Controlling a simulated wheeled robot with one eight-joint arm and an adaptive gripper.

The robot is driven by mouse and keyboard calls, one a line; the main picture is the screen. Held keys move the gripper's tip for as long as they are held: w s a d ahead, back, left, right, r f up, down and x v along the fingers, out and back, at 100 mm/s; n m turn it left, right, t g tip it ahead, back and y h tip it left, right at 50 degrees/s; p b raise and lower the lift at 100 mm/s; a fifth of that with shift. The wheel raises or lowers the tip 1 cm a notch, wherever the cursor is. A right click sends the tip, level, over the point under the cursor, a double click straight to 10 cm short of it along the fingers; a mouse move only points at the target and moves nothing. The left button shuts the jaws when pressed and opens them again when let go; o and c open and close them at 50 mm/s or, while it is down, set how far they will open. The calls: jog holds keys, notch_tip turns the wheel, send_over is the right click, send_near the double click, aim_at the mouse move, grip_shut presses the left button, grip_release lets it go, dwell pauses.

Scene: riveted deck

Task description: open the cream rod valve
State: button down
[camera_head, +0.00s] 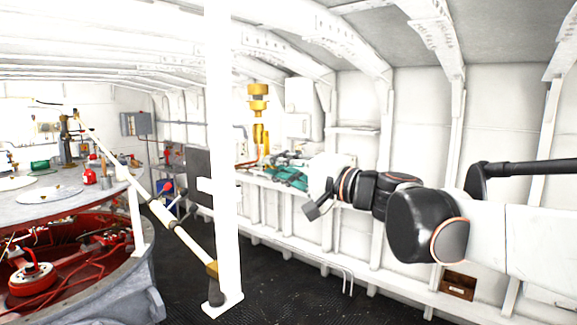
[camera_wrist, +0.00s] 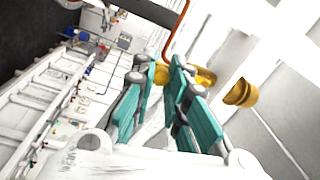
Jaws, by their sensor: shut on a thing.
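The only valve-like thing near my gripper is golden yellow rather than cream: an upright stacked body (camera_head: 258,104) by the far wall in the head view. In the wrist view its yellow part (camera_wrist: 204,77) shows at the fingertips, with a round yellow end (camera_wrist: 241,92) to the right. My gripper (camera_wrist: 165,68) has teal fingers closed in around this yellow part; the exact contact is hidden behind the fingertips. In the head view my gripper (camera_head: 268,164) is just below the yellow body, its tips small and unclear.
A white post (camera_head: 219,150) stands left of my arm. A grey round housing (camera_head: 85,205) with red machinery fills the left. A white ledge (camera_head: 290,205) runs along the ribbed wall below my gripper. An orange-red pipe (camera_wrist: 176,28) passes close to the fingers. Dark floor is open in the middle.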

jog(key=shift+s+a+m, duration=0.1)
jog(key=shift+s+m, duration=0.05)
jog(key=shift+m, duration=0.25)
jog(key=c, duration=1.5)
grip_release()
jog(key=shift+c, duration=0.2)
jog(key=v, duration=0.7)
jog(key=shift+d, duration=0.25)
jog(key=shift+s+f, duration=0.1)
jog(key=shift+s, duration=0.05)
